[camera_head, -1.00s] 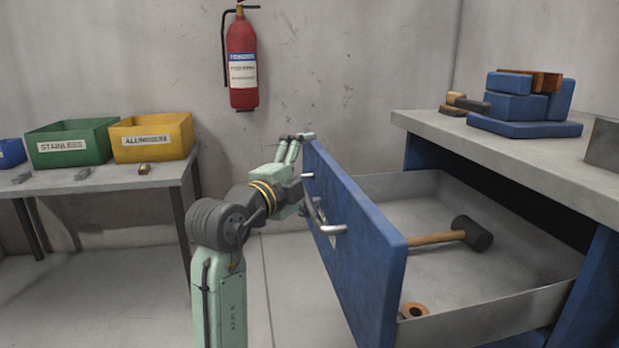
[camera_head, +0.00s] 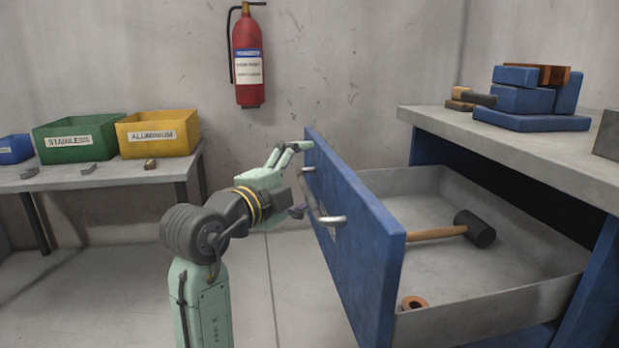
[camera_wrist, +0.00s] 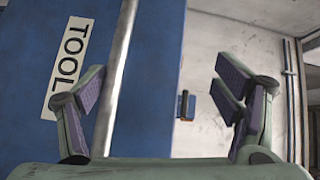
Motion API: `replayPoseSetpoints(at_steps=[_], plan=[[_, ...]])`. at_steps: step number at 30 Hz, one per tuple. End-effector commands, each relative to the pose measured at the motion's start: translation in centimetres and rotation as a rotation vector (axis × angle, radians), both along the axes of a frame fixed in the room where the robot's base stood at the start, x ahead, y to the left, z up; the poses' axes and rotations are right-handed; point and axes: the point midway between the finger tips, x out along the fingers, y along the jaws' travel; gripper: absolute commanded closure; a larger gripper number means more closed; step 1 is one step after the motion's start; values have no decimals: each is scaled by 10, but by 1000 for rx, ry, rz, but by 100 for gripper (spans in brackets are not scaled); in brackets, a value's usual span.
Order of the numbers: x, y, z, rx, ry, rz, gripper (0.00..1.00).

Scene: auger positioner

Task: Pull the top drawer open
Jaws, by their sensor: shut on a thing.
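The blue top drawer (camera_head: 345,225) stands well out of the cabinet. Its front carries a silver bar handle (camera_head: 322,215) and a white label that reads "TOOL" in the wrist view (camera_wrist: 70,65). My gripper (camera_head: 292,180) is at the handle's far side, left of the drawer front. In the wrist view my gripper (camera_wrist: 160,95) has its fingers wide apart. The handle bar (camera_wrist: 118,75) runs between them, close to the left finger and well clear of the right one. I cannot tell whether the left finger touches the bar.
The drawer holds a mallet (camera_head: 440,233) and a small copper-coloured ring (camera_head: 413,302). Blue blocks (camera_head: 525,98) lie on the grey worktop (camera_head: 450,122). Green (camera_head: 75,139) and yellow (camera_head: 158,134) bins stand on the left table. A fire extinguisher (camera_head: 247,60) hangs on the wall.

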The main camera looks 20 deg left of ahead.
Motion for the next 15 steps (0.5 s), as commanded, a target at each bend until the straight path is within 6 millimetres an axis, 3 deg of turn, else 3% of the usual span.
replayPoseSetpoints(at_steps=[1, 10, 11, 12, 15], plan=[[-14, 5, 18, 8, -47, 17, 40], [-35, 8, 15, 9, -47, 18, 44], [-37, 8, 15, 10, -47, 18, 50], [-39, 8, 14, 10, -46, 18, 65], [-44, 9, 11, 9, -42, 16, 67]])
